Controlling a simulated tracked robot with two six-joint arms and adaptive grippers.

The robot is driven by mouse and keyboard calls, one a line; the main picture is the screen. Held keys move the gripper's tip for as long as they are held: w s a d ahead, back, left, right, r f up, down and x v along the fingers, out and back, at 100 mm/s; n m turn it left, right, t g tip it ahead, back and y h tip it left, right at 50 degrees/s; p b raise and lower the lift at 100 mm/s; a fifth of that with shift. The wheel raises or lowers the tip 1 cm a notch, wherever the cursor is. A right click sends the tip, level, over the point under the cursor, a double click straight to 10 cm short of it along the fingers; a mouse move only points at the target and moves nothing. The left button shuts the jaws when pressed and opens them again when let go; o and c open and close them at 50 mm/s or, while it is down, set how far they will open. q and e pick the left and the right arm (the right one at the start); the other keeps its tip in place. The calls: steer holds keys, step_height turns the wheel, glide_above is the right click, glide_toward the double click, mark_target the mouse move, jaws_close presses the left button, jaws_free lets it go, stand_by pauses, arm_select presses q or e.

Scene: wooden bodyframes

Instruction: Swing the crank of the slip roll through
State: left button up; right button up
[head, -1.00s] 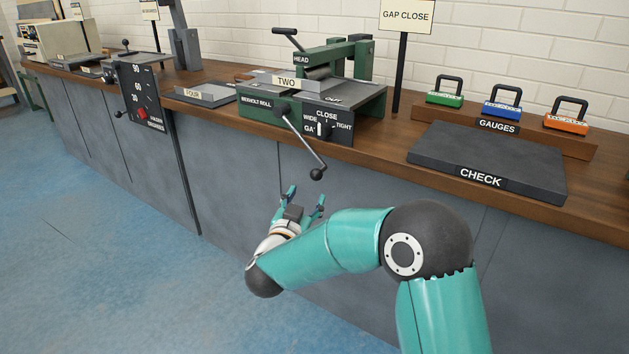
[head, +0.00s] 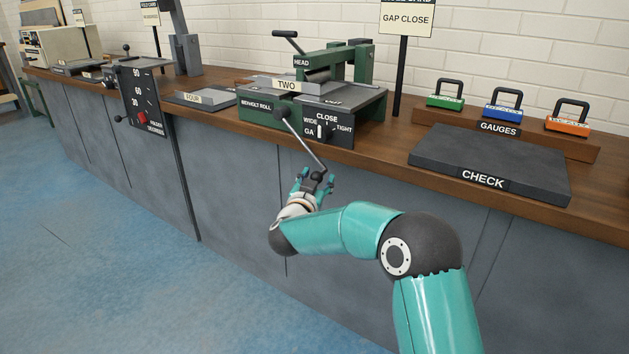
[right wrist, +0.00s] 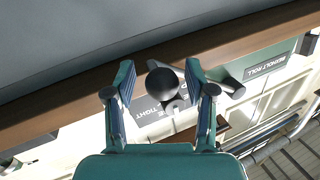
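The slip roll (head: 258,115) is a green machine on the bench, with a plate marked TWO on top. Its crank (head: 303,138) is a grey rod slanting down and right from the hub in front, ending in a dark ball knob (head: 317,176). My right gripper (head: 316,178) is at the crank's lower end, its fingers on either side of the knob. In the right wrist view the knob (right wrist: 163,83) sits between the two open fingers, with a gap visible at each side. My left gripper is not in view.
A gap dial panel (head: 327,130) marked WIDE, CLOSE and TIGHT is right of the crank. The bench front (head: 235,190) is behind my gripper. A dark CHECK plate (head: 490,155) and gauges lie to the right. A GAP CLOSE sign (head: 407,20) stands behind.

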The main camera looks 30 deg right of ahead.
jaws_close()
steer(key=shift+a+f, duration=0.1)
steer(key=shift+a, duration=0.4)
steer(key=shift+d, duration=0.3)
steer(key=shift+d+f, duration=0.1)
